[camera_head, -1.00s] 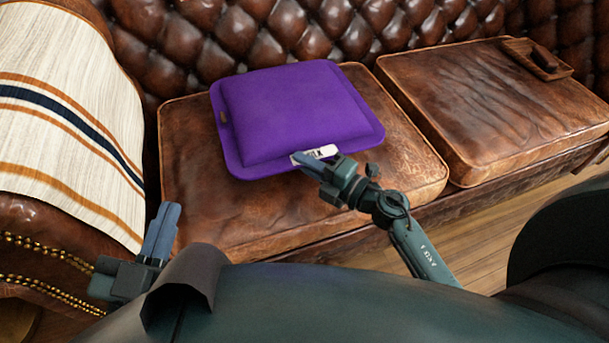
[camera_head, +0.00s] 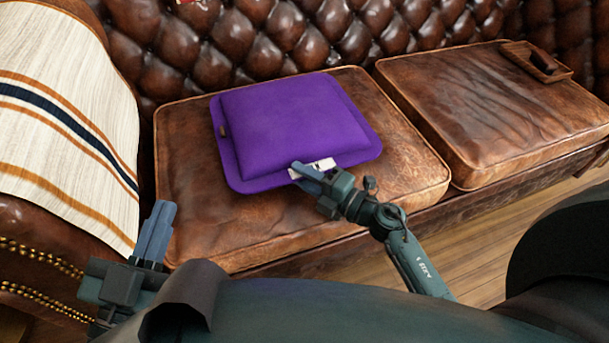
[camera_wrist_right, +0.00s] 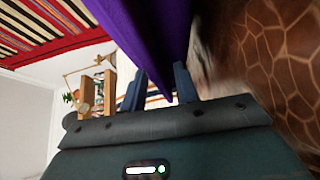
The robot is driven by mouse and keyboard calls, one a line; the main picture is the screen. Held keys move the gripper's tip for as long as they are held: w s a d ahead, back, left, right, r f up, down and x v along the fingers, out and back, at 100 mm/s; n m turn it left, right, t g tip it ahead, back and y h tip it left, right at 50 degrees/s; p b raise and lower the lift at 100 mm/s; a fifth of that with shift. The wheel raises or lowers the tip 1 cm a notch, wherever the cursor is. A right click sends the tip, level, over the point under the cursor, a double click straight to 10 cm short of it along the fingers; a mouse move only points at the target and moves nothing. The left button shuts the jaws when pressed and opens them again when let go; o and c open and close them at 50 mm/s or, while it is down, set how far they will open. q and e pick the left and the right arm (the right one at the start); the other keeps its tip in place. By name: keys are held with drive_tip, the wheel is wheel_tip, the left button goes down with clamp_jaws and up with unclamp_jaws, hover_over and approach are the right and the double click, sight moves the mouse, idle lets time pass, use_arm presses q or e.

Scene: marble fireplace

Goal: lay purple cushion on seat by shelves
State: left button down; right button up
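The purple cushion (camera_head: 285,115) lies on the left leather seat (camera_head: 400,165) of the sofa, with a white label (camera_head: 318,166) at its front edge. My right gripper (camera_head: 304,175) is at that edge by the label. In the right wrist view, the cushion's purple edge (camera_wrist_right: 145,30) reaches between the fingers of my right gripper (camera_wrist_right: 160,88), which stand apart with background showing between them. My left gripper (camera_head: 155,232) is shut and empty, in front of the seat's left side. The cushion's underside is hidden.
A second leather seat (camera_head: 500,110) lies to the right, with a small brown tray-like object (camera_head: 540,64) at its back. A striped throw (camera_head: 60,120) covers the left armrest. The tufted backrest (camera_head: 270,35) rises behind. Bare wooden floor (camera_head: 500,255) shows in front.

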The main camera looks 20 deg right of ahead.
drive_tip(key=shift+r, duration=0.1)
drive_tip(key=shift+s+d, duration=0.1)
drive_tip(key=shift+s, duration=0.1)
drive_tip(key=p+v, duration=0.2)
drive_tip(key=v, duration=0.9)
drive_tip(key=shift+s+d, duration=0.2)
drive_tip(key=shift+s, duration=0.05)
